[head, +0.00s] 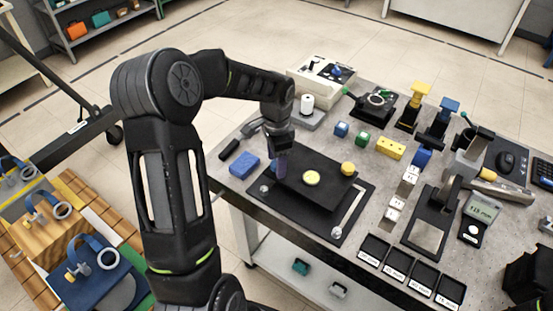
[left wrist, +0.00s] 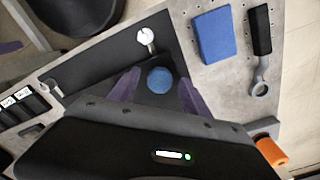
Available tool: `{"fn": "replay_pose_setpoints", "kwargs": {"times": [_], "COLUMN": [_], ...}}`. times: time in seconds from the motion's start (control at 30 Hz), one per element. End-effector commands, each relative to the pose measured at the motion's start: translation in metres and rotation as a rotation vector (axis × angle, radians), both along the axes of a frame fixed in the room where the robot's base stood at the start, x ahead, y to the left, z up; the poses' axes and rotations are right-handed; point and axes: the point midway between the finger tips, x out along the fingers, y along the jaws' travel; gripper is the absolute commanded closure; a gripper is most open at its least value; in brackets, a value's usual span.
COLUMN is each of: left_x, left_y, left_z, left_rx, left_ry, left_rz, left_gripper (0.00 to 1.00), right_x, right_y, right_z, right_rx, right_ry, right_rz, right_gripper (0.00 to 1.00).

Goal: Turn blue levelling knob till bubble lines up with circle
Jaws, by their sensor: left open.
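A black tilting plate on a dark base (head: 362,196) stands at the front left of the grey table. A round yellow vial (head: 311,178) sits on the plate; its bubble and circle are too small to make out. The blue knob (left wrist: 160,80) shows as a round top in the left wrist view. My left gripper (head: 281,165) points down at the plate's back left corner. Its purple fingers stand apart on either side of the knob, with gaps visible, so it is open. In the head view the gripper hides the knob.
A blue block (head: 244,165) and a black-handled tool (head: 229,149) lie left of the base. A yellow knob (head: 348,168) stands at the plate's back right. Small blocks (head: 362,138) lie behind it, black trays (head: 394,268) in front right.

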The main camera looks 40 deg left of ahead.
Motion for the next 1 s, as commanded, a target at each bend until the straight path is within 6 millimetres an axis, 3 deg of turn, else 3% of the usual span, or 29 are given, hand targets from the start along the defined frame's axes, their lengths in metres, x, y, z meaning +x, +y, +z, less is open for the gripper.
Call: {"fn": "replay_pose_setpoints", "kwargs": {"times": [0.1,0.77,1.0], "left_x": [0.0001,0.0001,0.0002], "left_y": [0.0001,0.0,0.0], "left_z": [0.0002,0.0006,0.0006], "left_rx": [0.0,0.0,-0.001], "left_ry": [0.0,0.0,-0.001], "left_rz": [0.0,0.001,0.004], "left_gripper": [0.45,0.99,1.0], "right_x": [0.0,0.0,0.0001], "right_y": [0.0,0.0001,0.0], "right_z": [-0.0002,0.0,-0.0004], "right_rx": [0.0,0.0,0.0], "right_ry": [0.0,0.0,0.0], "right_rz": [0.0,0.0,0.0], "right_gripper": [0.64,0.64,0.64]}}
